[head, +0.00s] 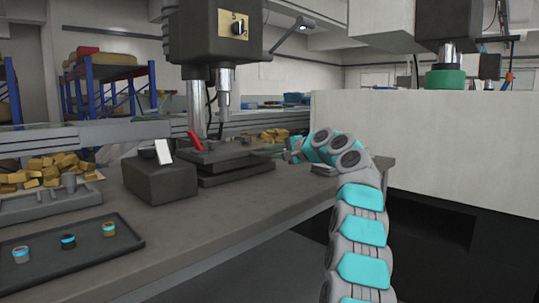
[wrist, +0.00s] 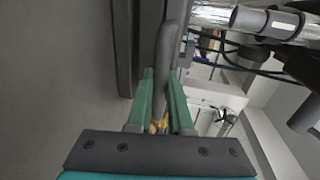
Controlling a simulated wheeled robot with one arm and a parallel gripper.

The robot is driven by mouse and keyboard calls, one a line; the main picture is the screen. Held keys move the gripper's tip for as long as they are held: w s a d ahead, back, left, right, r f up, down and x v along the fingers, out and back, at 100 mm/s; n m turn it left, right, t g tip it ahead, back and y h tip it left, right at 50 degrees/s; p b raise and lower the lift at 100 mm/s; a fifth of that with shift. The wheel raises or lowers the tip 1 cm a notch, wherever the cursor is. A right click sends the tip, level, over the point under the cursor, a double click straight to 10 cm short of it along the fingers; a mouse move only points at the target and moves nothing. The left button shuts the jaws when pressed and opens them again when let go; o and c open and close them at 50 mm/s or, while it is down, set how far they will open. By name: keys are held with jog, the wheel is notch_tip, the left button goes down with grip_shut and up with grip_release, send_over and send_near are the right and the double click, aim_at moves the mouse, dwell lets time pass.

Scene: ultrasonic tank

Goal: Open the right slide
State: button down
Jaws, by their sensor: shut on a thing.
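My gripper (head: 292,155) is at the right side of the dark stacked slide block (head: 235,165) under the press, at the far end of the workbench. In the wrist view, my gripper (wrist: 161,78) has its two green fingers closed around a grey rounded bar, which looks like a handle (wrist: 170,45). A dark edge beside the bar looks like part of the slide block. My arm comes in from the lower right and stays low over the bench. In the head view the handle is too small to make out, and how far the slide stands open cannot be told.
The press head (head: 212,35) hangs above the block. A dark box with a white plate (head: 160,180) stands to its left. A tray (head: 75,255) with small cups lies at the front left. A large pale cabinet (head: 430,150) stands to the right of my arm.

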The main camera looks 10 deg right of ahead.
jog(key=f+b+v, duration=0.1)
jog(key=v, duration=0.4)
jog(key=f+b+v, duration=0.1)
jog(key=b+v, duration=0.1)
jog(key=v, duration=0.4)
jog(key=f+b+v, duration=0.1)
jog(key=f+v, duration=0.1)
jog(key=v, duration=0.4)
jog(key=shift+s+d+r, duration=0.1)
jog(key=shift+s+d, duration=0.25)
jog(key=shift+s, duration=0.25)
jog(key=c, duration=0.8)
grip_release()
jog(key=shift+r, duration=0.1)
jog(key=shift+c, duration=0.2)
jog(key=shift+d, duration=0.1)
jog(key=v, duration=0.7)
jog(key=shift+s+d, duration=0.2)
jog(key=shift+s, duration=0.05)
jog(key=shift+s, duration=0.1)
